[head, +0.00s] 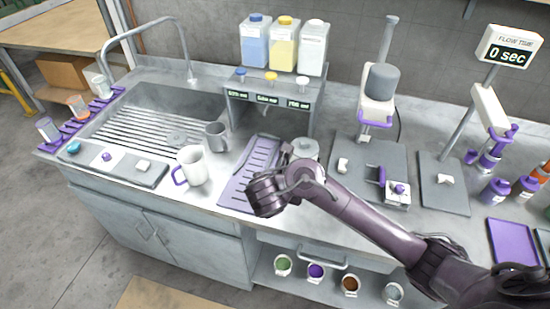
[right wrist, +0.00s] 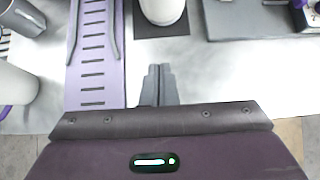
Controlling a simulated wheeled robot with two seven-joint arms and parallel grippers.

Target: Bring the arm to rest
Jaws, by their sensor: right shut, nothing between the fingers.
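My right arm reaches in from the right in the head view, over the front of the counter (head: 215,205). My right gripper (head: 286,156) is shut and empty. In the right wrist view its closed fingertips (right wrist: 159,72) show above bare counter. They lie to the right of the purple slotted tray (right wrist: 93,55) and below a pale round container (right wrist: 162,8) on a dark pad. The slotted tray also shows in the head view (head: 254,165), partly hidden by my arm. My left gripper is not in view.
A white mug with a purple handle (head: 193,166) and a grey metal mug (head: 215,136) stand left of the slotted tray. The dispenser (head: 240,108) with bottles stands behind. A sink (head: 150,120) is at left; grey machine bases (head: 370,160) are at right.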

